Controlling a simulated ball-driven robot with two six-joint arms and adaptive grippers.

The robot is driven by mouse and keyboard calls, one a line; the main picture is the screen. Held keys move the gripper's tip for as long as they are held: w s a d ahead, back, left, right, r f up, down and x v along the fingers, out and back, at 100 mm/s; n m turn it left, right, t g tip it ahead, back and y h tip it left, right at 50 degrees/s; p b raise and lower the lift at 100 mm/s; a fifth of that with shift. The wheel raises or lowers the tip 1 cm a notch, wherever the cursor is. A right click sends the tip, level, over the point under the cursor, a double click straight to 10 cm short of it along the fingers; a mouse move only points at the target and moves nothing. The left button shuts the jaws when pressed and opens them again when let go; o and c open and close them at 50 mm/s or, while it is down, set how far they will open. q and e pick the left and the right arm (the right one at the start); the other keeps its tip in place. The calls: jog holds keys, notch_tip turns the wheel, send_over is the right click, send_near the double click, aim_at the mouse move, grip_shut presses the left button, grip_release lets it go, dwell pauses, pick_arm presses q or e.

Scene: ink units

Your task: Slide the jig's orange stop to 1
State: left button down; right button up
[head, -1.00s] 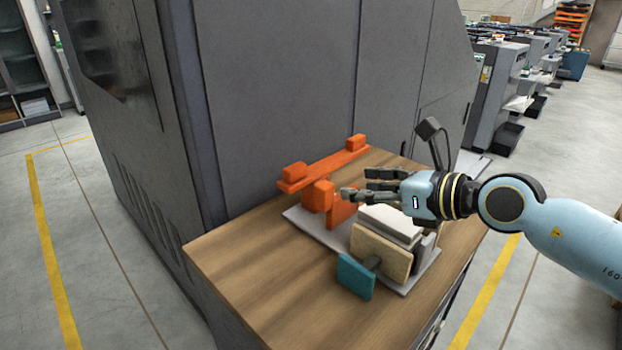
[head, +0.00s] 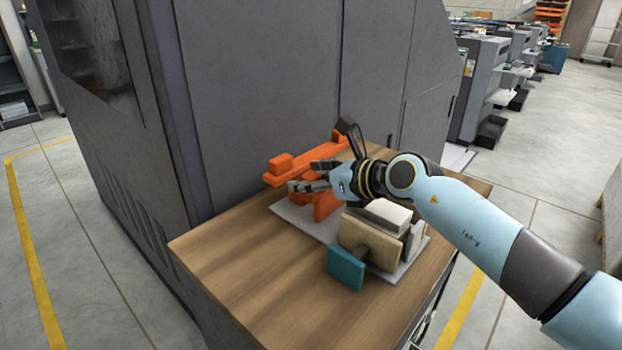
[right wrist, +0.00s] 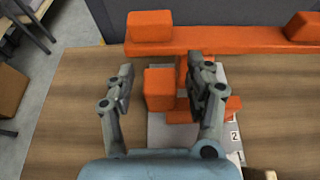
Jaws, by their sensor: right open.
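The jig has a grey base plate (head: 290,212) on a wooden bench, with orange parts at its left end. In the right wrist view an orange block (right wrist: 159,90), apparently the stop, lies between the spread fingers of my right gripper (right wrist: 163,80). The right finger is close to it, with a gap on the left; contact cannot be told. In the head view my right gripper (head: 306,177) is over the orange parts and hides most of that block. A label reading 2 (right wrist: 234,135) shows on the plate. No label 1 is readable. My left gripper is out of view.
An orange bar (head: 305,162) with raised end blocks lies behind the fingers. Beige blocks (head: 372,240) and a teal plate (head: 346,268) stand on the jig's near right. A tall grey machine (head: 265,100) walls off the back. The bench's front left (head: 250,270) is clear.

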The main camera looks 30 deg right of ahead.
grip_shut()
dwell(0.3)
jog(key=s+d+p, duration=0.2)
jog(key=s, duration=0.4)
jog(key=shift+f+p, duration=0.15)
jog(key=shift+p, duration=0.2)
jog(key=shift+c, duration=1.3)
grip_release()
jog(key=shift+d, duration=0.1)
jog(key=shift+o, duration=1.3)
jog(key=shift+s, duration=0.2)
